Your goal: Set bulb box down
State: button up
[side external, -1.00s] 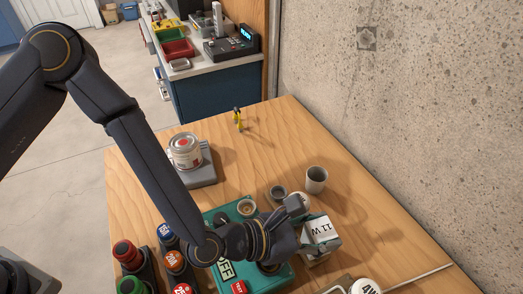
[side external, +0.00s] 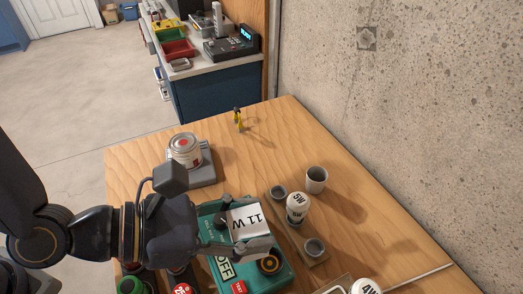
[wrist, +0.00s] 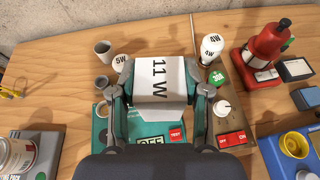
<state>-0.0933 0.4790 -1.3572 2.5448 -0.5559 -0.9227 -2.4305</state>
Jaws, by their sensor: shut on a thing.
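The bulb box is white with "11 W" printed on it. In the side external view the bulb box (side external: 246,221) is between the fingers of my gripper (side external: 240,232), over the teal tester panel (side external: 284,279). In the wrist view the box (wrist: 158,82) is clamped between both fingertips of my gripper (wrist: 160,92) and covers part of the teal panel (wrist: 112,108). My gripper is shut on the box. I cannot tell how high it is above the panel.
A wooden bulb holder (side external: 285,229) with a 5W bulb (side external: 297,207) stands right of the box. A grey cup (side external: 316,179) is behind it. A paint can (side external: 185,150) sits on a grey base at the left.

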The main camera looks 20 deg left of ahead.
jog(key=shift+w+a+r, duration=0.1)
jog(key=shift+w+r, duration=0.2)
jog(key=shift+r, duration=0.05)
jog(key=w+a+f+n+t+y, duration=0.25)
jog(key=w+a, duration=0.35)
jog(key=w, duration=0.5)
jog(key=w+a+f+n+t+y, duration=0.1)
jog(key=w+a+n+t+y, duration=0.2)
jog(key=w+a, duration=0.5)
jog(key=shift+n+g, duration=0.25)
jog(key=shift+g, duration=0.3)
jog(key=shift+w+d+f, duration=1.15)
jog(key=shift+w+f, duration=1.05)
jog(key=shift+w, duration=0.25)
jog(key=shift+w+d+f, duration=1.2)
jog(key=shift+w+f, duration=0.95)
jog(key=shift+w, duration=0.35)
jog(key=shift+w+d+f, duration=1.15)
jog(key=shift+w+f, duration=1.05)
jog(key=shift+w, duration=0.25)
jog(key=shift+f, duration=0.1)
jog(key=o, duration=1.1)
jog(key=shift+o, duration=0.2)
